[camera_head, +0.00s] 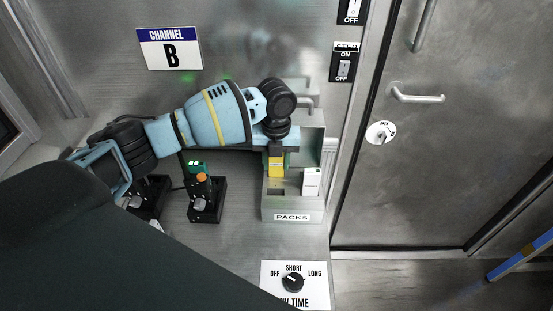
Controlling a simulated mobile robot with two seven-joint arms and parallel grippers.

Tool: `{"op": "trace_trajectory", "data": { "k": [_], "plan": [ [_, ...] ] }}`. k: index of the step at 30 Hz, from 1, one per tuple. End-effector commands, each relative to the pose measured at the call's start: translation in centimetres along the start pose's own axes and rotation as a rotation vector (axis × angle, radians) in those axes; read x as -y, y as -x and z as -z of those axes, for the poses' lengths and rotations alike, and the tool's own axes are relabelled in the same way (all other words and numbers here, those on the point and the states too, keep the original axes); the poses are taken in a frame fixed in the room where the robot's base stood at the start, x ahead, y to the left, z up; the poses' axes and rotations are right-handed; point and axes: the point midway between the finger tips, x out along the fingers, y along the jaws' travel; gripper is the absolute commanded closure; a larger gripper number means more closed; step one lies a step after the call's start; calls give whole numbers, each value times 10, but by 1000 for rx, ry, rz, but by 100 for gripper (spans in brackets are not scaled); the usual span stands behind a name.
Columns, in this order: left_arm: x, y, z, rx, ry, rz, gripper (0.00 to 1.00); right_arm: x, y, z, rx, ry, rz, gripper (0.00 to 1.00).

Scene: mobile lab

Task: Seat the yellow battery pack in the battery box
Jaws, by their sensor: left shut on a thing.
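The yellow battery pack (276,170) is held upright in my left gripper (276,153), which is shut on it. Gripper and pack are over the grey metal box labelled PACKS (292,215). A white pack (312,180) stands in the right part of that box. A dark opening shows in the box floor just below the yellow pack. I cannot tell whether the yellow pack touches the box. A black device (205,205) with an orange knob and a green top part stands left of the box; I cannot tell whether it is the battery box. My right gripper is not in view.
Another black device (150,197) is partly hidden behind my left arm. A dial panel (294,283) lies in front. A CHANNEL B sign (169,49) and rocker switches (343,64) are on the wall. A metal door with a handle (417,98) is at the right.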

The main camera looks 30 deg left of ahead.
Motion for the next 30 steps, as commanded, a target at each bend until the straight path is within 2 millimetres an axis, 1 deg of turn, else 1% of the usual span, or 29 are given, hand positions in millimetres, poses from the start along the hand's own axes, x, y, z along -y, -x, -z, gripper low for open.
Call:
{"op": "trace_trajectory", "data": {
  "k": [11, 12, 15, 18, 29, 30],
  "plan": [
    [0, -8, 0, 0, 0, 0, 90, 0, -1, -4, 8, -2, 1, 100],
    [0, -9, 0, 0, 0, 0, 61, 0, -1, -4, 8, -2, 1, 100],
    [0, -8, 0, 1, 0, 0, 48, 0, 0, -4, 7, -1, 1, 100],
    [0, -8, 0, 1, 0, 0, 37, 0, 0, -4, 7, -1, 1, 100],
    [0, -8, 0, 0, 0, 0, 37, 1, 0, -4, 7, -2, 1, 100],
    [0, -3, 0, 2, 0, 2, 37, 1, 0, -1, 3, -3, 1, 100]
  ]
}}
